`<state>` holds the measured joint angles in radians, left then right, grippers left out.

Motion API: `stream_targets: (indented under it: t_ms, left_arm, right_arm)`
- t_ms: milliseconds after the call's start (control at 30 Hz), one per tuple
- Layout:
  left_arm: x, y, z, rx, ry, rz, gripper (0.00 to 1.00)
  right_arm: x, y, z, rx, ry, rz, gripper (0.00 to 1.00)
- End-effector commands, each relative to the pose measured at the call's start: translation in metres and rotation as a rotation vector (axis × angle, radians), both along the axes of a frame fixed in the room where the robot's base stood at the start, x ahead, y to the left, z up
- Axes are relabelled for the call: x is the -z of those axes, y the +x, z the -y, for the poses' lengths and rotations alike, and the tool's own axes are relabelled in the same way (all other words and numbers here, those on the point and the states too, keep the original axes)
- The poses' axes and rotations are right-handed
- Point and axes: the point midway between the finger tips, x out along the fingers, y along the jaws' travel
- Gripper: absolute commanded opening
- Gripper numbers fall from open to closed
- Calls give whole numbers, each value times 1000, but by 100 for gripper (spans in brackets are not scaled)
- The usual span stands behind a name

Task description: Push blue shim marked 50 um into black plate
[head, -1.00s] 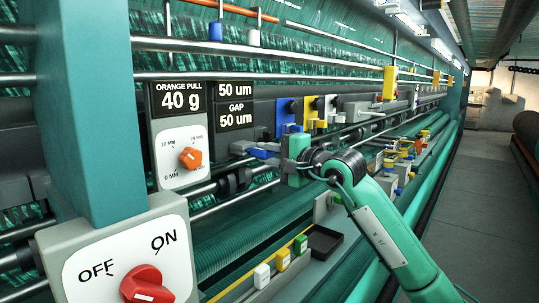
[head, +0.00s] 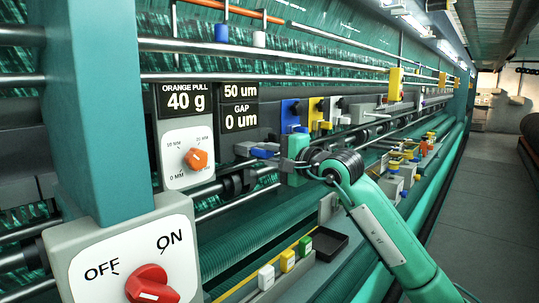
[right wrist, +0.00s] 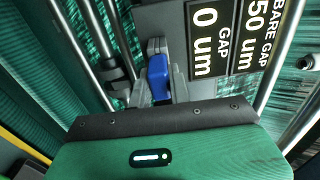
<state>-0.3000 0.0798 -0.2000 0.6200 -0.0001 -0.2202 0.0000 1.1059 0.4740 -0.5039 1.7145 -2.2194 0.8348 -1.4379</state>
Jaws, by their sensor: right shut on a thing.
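The blue shim (head: 263,153) sits at the tip of my right gripper (head: 268,154), left of its green body, in the head view. It also shows as a blue block in the right wrist view (right wrist: 158,78), between grey fingers. My right gripper is shut on it. A dark plate (right wrist: 160,22) lies just beyond the shim, beside the gap sign. I cannot tell how deep the shim sits or whether it touches the plate, and its marking is not readable. My left gripper is out of view.
The gap sign (head: 240,107) reads 0 um. The pull sign (head: 185,96) reads 40 g, above an orange dial (head: 196,159). A red switch (head: 150,284) stands front left. Metal rails run close around the gripper. Coloured blocks (head: 287,260) and a black tray (head: 326,243) lie below.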

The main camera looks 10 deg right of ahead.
Motion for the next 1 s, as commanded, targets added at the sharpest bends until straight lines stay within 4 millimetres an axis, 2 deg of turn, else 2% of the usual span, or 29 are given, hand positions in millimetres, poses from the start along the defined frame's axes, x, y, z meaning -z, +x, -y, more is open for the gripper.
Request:
stream_targets:
  t_ms: [133,167,200,300,667,767,1000]
  left_arm:
    - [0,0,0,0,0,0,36]
    - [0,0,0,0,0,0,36]
    - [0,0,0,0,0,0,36]
    - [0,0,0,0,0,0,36]
    - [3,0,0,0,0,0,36]
    - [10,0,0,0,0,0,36]
    - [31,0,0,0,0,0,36]
  right_arm:
    - [-1,0,0,0,1,2,0]
    - [-1,0,0,0,1,2,21]
    - [-1,0,0,0,1,2,29]
    - [-1,0,0,0,1,2,45]
    - [1,-4,3,0,0,2,45]
    - [2,-13,12,2,-1,3,45]
    - [4,-53,43,3,-3,3,45]
